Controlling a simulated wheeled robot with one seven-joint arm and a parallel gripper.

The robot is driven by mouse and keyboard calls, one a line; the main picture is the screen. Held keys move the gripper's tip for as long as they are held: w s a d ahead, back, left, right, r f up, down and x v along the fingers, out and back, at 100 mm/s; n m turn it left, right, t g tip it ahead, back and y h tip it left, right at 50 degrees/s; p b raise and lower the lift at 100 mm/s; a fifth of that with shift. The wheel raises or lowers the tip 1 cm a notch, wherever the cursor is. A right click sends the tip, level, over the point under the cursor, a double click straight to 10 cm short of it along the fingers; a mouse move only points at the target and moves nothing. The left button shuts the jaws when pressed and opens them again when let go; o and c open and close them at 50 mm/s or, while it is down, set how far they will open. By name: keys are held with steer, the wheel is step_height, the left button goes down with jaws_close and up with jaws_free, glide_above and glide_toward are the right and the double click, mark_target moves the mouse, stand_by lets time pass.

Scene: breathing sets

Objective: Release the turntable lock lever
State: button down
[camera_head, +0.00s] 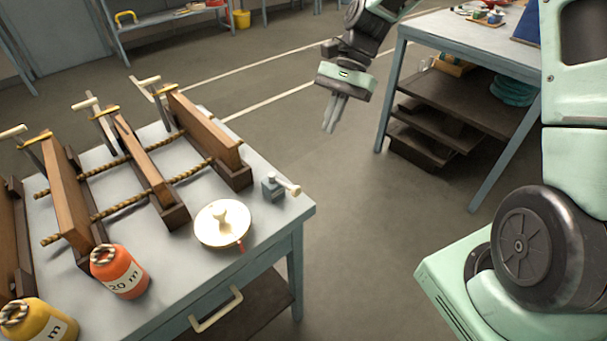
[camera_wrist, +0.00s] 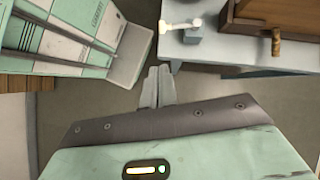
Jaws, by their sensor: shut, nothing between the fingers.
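The turntable (camera_head: 216,237) is a pale round disc with a cream knob on top and a small red mark at its rim, lying on the grey table's right part. Beside it, near the table's right edge, a small grey block carries the lock lever (camera_head: 290,188), which has a cream handle pointing right. The lever also shows in the wrist view (camera_wrist: 180,25), at the upper middle. My gripper (camera_head: 330,130) is shut and empty, above the floor beyond the table's right side, apart from the lever. Its fingertips also show in the wrist view (camera_wrist: 159,72).
Wooden frames with twisted rods and T-handles fill the left of the table (camera_head: 288,222). An orange bottle (camera_head: 122,275) and a yellow bottle (camera_head: 42,325) stand in front. A second table (camera_head: 440,50) with lower shelves stands at the right. The floor between the tables is clear.

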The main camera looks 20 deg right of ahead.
steer(key=w+d+m, duration=0.1)
steer(key=d, duration=0.1)
steer(key=p, duration=0.2)
glide_toward(300, 190)
step_height(300, 190, down, 5)
steer(key=shift+s+a+f+y+p, duration=0.15)
steer(key=shift+s+a+y+p, duration=0.1)
steer(key=shift+a+p, duration=0.2)
steer(key=shift+s+a+f+y+p, duration=0.1)
steer(key=shift+s+a+y+p, duration=0.15)
steer(key=shift+a, duration=0.2)
steer(key=shift+s+a+f, duration=0.1)
steer(key=shift+a+f, duration=0.05)
steer(key=shift+a, duration=0.1)
steer(key=shift+a, duration=0.1)
